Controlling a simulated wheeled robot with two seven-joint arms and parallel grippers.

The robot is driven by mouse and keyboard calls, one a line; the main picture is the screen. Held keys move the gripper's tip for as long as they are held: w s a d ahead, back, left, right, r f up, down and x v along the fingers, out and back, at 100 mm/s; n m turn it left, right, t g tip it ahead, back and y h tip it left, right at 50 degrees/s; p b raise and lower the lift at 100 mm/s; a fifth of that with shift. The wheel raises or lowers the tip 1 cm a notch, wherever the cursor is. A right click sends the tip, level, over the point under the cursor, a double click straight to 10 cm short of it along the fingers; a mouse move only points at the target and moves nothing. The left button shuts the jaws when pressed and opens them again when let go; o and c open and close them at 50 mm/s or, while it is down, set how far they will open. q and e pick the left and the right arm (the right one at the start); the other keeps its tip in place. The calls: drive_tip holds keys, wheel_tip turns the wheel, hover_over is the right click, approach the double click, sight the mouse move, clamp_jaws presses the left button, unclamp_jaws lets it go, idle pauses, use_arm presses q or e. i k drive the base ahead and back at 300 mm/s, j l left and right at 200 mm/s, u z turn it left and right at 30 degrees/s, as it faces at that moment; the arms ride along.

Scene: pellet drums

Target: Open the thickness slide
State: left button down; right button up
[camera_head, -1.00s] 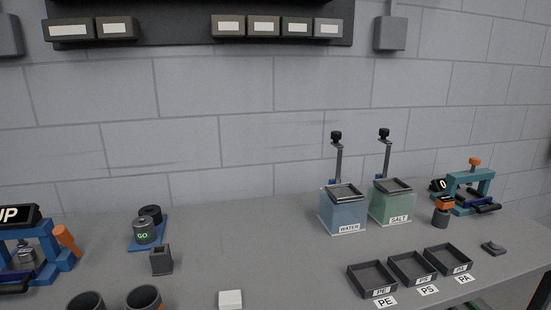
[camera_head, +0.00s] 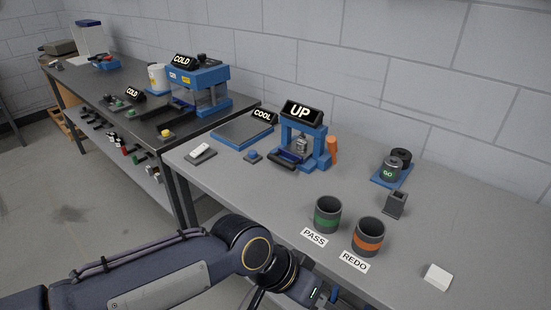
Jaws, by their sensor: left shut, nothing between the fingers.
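No part in view is labelled as a thickness slide, and I cannot tell for sure which one it is. A grey gauge (camera_head: 391,168) marked GO, with a black round part behind it, stands on a small blue base (camera_head: 379,180) at the right of the bench. A blue press-like frame (camera_head: 306,150) with a sign reading UP stands left of it. My left gripper (camera_head: 338,298) is low at the bottom edge, shut and empty, in front of the bench and well apart from both. Its fingertips are partly cut off. My right gripper is out of view.
A green-banded PASS cup (camera_head: 327,216) and an orange-banded REDO cup (camera_head: 368,238) stand near the front edge. A small grey holder (camera_head: 396,203) and a white block (camera_head: 437,277) are to the right. A COLD press (camera_head: 198,88) stands on the darker bench at left.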

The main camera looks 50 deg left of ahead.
sight(290, 152)
drive_tip(key=u, duration=1.65)
drive_tip(key=i+j+u, duration=0.1)
drive_tip(key=i+u, duration=0.2)
drive_tip(key=u, duration=0.15)
drive_tip(key=i+u, duration=0.3)
drive_tip(key=u, duration=0.15)
